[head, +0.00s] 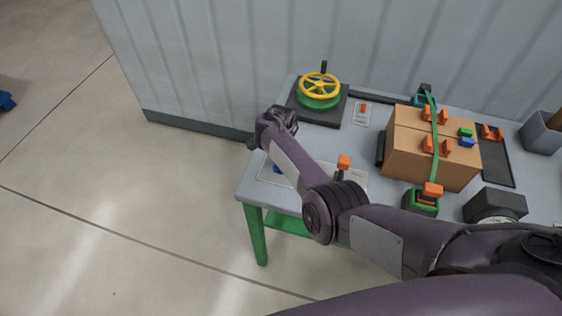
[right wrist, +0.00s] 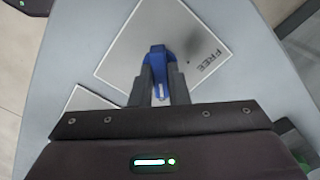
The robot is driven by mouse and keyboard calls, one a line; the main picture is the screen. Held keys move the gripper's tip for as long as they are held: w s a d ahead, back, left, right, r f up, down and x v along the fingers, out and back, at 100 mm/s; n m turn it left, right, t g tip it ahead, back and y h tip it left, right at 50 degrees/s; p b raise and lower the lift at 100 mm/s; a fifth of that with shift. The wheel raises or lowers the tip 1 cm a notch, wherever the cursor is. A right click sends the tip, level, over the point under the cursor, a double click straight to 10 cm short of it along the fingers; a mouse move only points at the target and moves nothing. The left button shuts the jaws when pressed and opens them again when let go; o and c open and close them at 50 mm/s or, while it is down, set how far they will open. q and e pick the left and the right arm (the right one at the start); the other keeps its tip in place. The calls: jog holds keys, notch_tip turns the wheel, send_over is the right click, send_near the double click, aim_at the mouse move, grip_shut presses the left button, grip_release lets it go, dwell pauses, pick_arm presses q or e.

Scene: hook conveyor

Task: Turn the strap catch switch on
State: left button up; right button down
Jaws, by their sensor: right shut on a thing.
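My right arm reaches in from the right in the head view, across the table's left end. My right gripper (right wrist: 160,75) points down and is shut on a blue switch lever (right wrist: 157,55) in the right wrist view. The lever stands on a grey plate (right wrist: 120,50) with the printed word FREE. In the head view a bit of the blue lever (head: 278,169) shows beside my forearm, which hides most of it. No lettering naming the strap catch can be read. My left gripper is not in view.
An orange-topped lever (head: 343,162) stands close right of my forearm. A yellow handwheel (head: 319,86) and a small orange switch (head: 363,108) are behind. A cardboard box (head: 400,160) under a green strap (head: 434,140) stands to the right, with a dark block (head: 495,203) in front.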

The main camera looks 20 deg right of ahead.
jog(key=c, duration=1.4)
grip_release()
notch_tip(320, 180, up, 8)
jog(key=shift+f+p, duration=0.15)
jog(key=shift+p, duration=0.5)
